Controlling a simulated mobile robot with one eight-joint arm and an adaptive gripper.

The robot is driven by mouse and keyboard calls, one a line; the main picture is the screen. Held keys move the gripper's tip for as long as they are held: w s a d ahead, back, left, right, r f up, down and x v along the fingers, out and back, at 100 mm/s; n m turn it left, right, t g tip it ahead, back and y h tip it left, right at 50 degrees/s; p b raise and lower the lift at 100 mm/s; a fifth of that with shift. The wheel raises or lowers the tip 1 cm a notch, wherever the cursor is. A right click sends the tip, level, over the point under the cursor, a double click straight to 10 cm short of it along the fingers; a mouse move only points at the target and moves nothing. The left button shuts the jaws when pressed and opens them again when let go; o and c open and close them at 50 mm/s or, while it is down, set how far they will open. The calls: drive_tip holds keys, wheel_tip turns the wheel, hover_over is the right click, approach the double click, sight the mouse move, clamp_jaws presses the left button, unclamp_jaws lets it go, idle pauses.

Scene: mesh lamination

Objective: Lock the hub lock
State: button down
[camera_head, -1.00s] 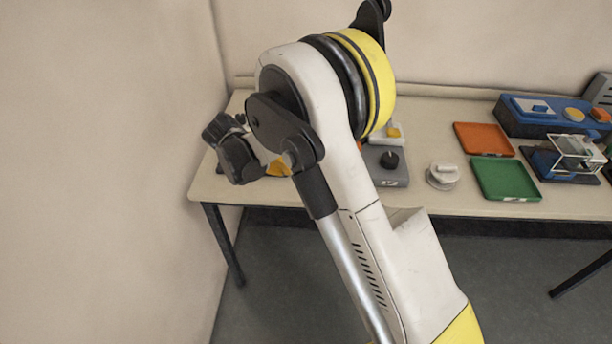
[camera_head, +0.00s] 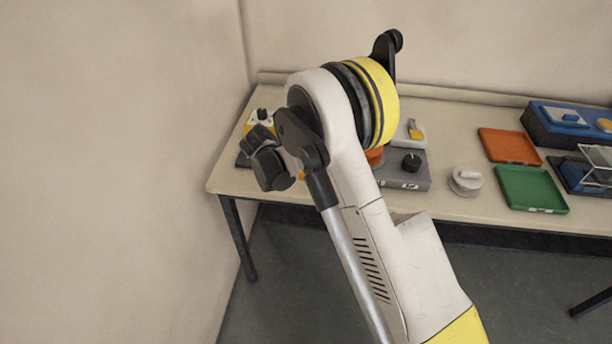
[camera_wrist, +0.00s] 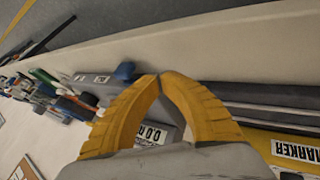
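I cannot tell for certain which part is the hub lock. In the head view, a yellow and white unit with a black knob (camera_head: 262,116) stands at the table's left end, partly behind my wrist. A grey box with a black knob (camera_head: 411,163) stands right of my arm, partly hidden. In the wrist view, my gripper (camera_wrist: 161,77) has its two yellow fingers curved together with the tips meeting and nothing seen between them. Behind the fingers are a label or display reading zeros (camera_wrist: 152,134) and a blue knob (camera_wrist: 124,70). My fingers are mostly hidden in the head view.
A white round piece with a handle (camera_head: 466,181), an orange tray (camera_head: 509,146), a green tray (camera_head: 531,188) and a blue unit (camera_head: 548,130) stand further right. A yellow box labelled MARKER (camera_wrist: 262,147) lies right of my fingers. A wall bounds the table's left end.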

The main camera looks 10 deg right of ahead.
sight(325, 188)
drive_tip(key=b+x, duration=0.1)
drive_tip(key=x, duration=0.3)
drive_tip(key=shift+a, duration=0.1)
drive_tip(key=d, duration=0.1)
drive_tip(key=s+d, duration=0.1)
drive_tip(key=shift+d+r+b, duration=0.1)
drive_tip(key=shift+d+b, duration=0.15)
drive_tip(key=shift+b, duration=0.1)
drive_tip(key=shift+s+d+r, duration=0.1)
drive_tip(key=shift+s+d, duration=0.05)
drive_tip(key=shift+d, duration=0.45)
drive_tip(key=shift+d, duration=0.1)
drive_tip(key=d, duration=0.1)
drive_tip(key=s+d+b, duration=0.1)
drive_tip(key=d, duration=0.2)
drive_tip(key=shift+s+d, duration=0.35)
drive_tip(key=shift+d, duration=0.05)
drive_tip(key=shift+a, duration=0.1)
drive_tip(key=shift+w, duration=0.1)
